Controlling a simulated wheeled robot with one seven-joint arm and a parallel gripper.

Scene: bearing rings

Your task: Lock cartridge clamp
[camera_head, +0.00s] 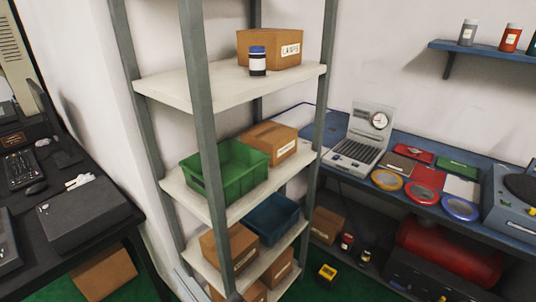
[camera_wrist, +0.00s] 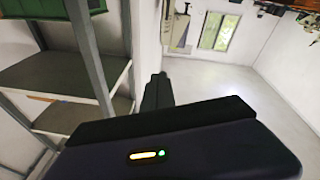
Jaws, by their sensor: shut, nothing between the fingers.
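No cartridge clamp can be made out for certain in either view. On the blue workbench (camera_head: 400,150) at the right of the head view stands a grey device with a round gauge (camera_head: 362,135). A second grey machine with a dark round top (camera_head: 512,200) is cut off by the right edge. Orange (camera_head: 387,180), red (camera_head: 421,193) and blue (camera_head: 460,208) rings lie between them. My gripper (camera_wrist: 158,92) shows in the wrist view as dark closed fingers beyond its dark housing, with nothing held. It is not in the head view.
A metal shelf rack (camera_head: 230,88) with boxes, a green bin (camera_head: 225,172) and a blue bin (camera_head: 272,218) stands before the bench's left end. A dark desk (camera_head: 105,240) is at left. A yellow-black box (camera_head: 327,275) lies on the floor.

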